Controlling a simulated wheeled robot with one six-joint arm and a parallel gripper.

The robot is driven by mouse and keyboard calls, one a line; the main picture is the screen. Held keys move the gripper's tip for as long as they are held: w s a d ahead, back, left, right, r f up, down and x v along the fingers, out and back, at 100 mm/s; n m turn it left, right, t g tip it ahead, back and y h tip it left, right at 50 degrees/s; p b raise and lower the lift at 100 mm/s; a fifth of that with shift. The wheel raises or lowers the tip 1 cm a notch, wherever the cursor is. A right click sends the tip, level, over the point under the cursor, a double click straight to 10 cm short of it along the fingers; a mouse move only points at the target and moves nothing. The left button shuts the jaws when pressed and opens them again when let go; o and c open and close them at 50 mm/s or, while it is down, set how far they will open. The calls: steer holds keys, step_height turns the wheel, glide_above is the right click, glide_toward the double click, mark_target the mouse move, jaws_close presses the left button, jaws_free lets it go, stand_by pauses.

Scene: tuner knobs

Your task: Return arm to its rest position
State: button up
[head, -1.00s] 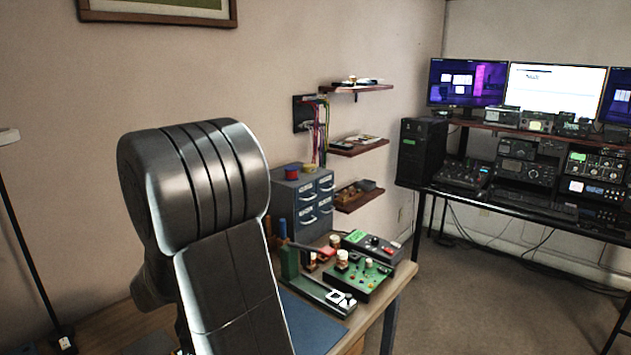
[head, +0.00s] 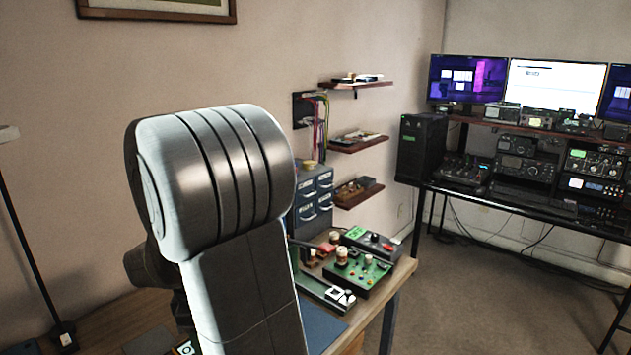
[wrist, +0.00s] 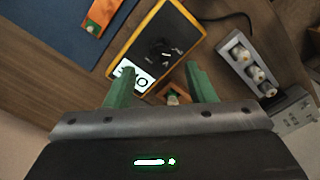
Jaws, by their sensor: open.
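My arm fills the left middle of the head view, and its bulk hides much of the workbench (head: 397,285). My gripper (wrist: 155,90) shows in the wrist view, with two green fingers standing well apart and nothing between them held. Beyond the fingers is a yellow-edged meter (wrist: 155,50) with a black dial and a pale display. A small wooden piece with a light knob (wrist: 172,99) shows between the fingers, farther off. In the head view, a green circuit board with knobs (head: 362,270) sits on the bench, right of my arm. The gripper itself is hidden in the head view.
A blue drawer cabinet (head: 315,198) stands behind my arm. Wall shelves (head: 357,145) hang above. Open floor (head: 480,300) separates the bench from the radio desk (head: 500,195).

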step_height(320, 180, up, 7)
step_height(320, 180, down, 14)
steer(key=shift+s+r, duration=0.1)
steer(key=shift+r, duration=0.05)
steer(key=shift+r+m, duration=0.25)
steer(key=shift+m, duration=0.95)
steer(key=m, duration=0.3)
steer(key=shift+m, duration=0.4)
steer(key=m, duration=0.3)
steer(key=shift+m, duration=0.4)
steer(key=m, duration=1)
